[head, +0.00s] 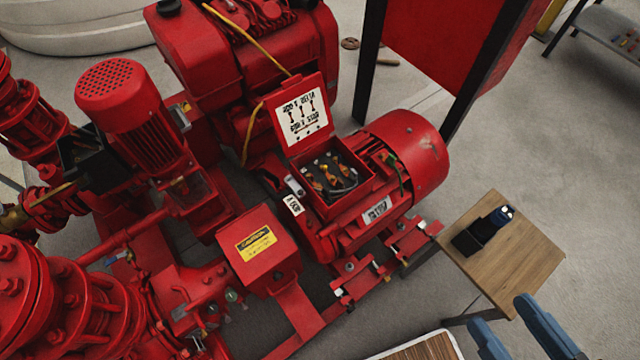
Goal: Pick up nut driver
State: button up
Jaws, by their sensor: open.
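A dark blue and black tool-like object (488,225) with a pale end sits on the small wooden table at the right. It may be the nut driver, but it is too small to tell. A flat black piece (467,243) lies against its lower left side. My gripper (503,312) shows as two blue fingers at the bottom right, in front of the table in the picture. The fingers are apart, with nothing seen between them. The rest of the gripper is cut off by the picture edge.
The small wooden table (535,255) is otherwise bare. A red motor (400,150) with an open terminal box (333,180) stands left of it, among red pumps and pipes. A red cabinet on black legs (450,40) stands behind. Grey floor at the right is free.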

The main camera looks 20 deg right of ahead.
aim_at(495, 220)
jog(key=k+j+z, duration=0.2)
jog(key=j+z, duration=0.2)
jog(key=k+j+z, duration=0.2)
jog(key=z, duration=0.2)
jog(key=k+j+z, duration=0.4)
jog(key=i+l, duration=0.1)
